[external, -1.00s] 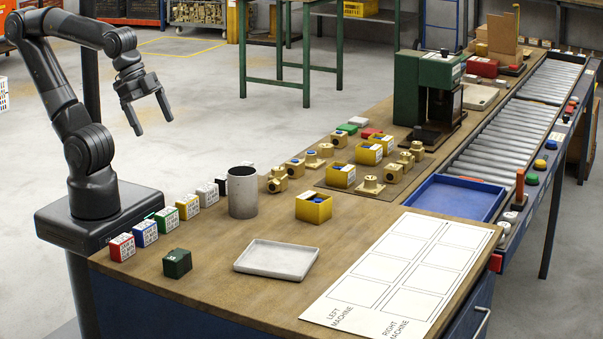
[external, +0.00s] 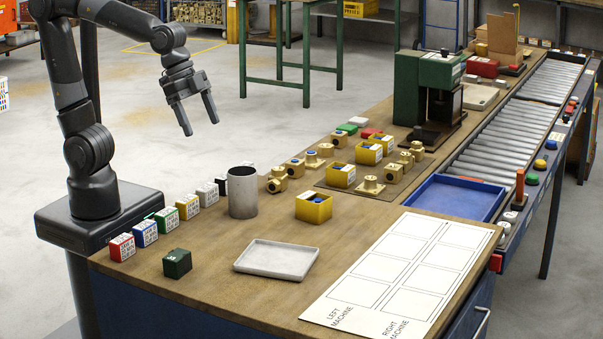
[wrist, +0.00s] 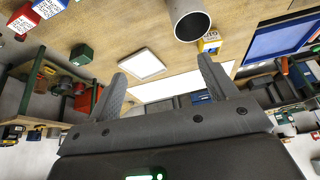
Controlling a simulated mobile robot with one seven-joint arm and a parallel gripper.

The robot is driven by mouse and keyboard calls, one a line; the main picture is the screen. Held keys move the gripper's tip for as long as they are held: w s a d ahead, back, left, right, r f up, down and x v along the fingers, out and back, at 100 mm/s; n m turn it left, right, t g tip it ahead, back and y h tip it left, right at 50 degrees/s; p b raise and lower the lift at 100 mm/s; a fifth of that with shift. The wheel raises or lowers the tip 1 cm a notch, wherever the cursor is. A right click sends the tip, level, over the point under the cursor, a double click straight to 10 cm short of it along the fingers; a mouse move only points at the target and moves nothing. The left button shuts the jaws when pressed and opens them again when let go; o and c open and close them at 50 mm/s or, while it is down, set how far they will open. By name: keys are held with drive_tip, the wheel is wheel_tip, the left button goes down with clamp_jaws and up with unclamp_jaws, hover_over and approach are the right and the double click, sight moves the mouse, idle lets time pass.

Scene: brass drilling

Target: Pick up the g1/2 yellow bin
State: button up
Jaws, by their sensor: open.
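Several yellow bins stand on the wooden bench in the external view. The nearest yellow bin (external: 313,210) is beside the grey mug, with blue and dark contents. Other yellow bins stand farther back: one (external: 340,176), another (external: 368,154) and a third (external: 383,142), among brass fittings. I cannot read which is marked g1/2. A yellow bin with a white label also shows in the wrist view (wrist: 209,46). My gripper (external: 201,127) is open and empty, high above the floor left of the bench, well away from the bins. Its open fingers also show in the wrist view (wrist: 162,66).
A grey mug (external: 242,193), a pale tray (external: 276,260) and a dark green block (external: 177,263) stand on the near bench. Several coloured labelled blocks (external: 145,232) line its left edge. A green press (external: 428,92) stands behind the bins. A blue tray (external: 455,198) is at right.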

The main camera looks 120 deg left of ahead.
drive_tip(key=w+a+f, duration=0.1)
drive_tip(key=w, duration=0.2)
drive_tip(key=w+a+f, duration=0.1)
drive_tip(key=w+a, duration=0.1)
drive_tip(key=w, duration=0.2)
drive_tip(key=w+a+f, duration=0.2)
drive_tip(key=w, duration=0.2)
drive_tip(key=shift+a, duration=0.25)
approach(316, 205)
drive_tip(key=s+a, duration=0.2)
drive_tip(key=a, duration=0.2)
drive_tip(key=shift+m+h, duration=0.3)
drive_tip(key=shift+m, duration=0.1)
drive_tip(key=x, duration=1.1)
drive_tip(key=shift+s+f, duration=0.1)
drive_tip(key=shift+f, duration=0.35)
drive_tip(key=shift+c, duration=0.6)
drive_tip(key=shift+g, duration=0.3)
drive_tip(key=c, duration=1)
drive_tip(key=shift+r, duration=0.15)
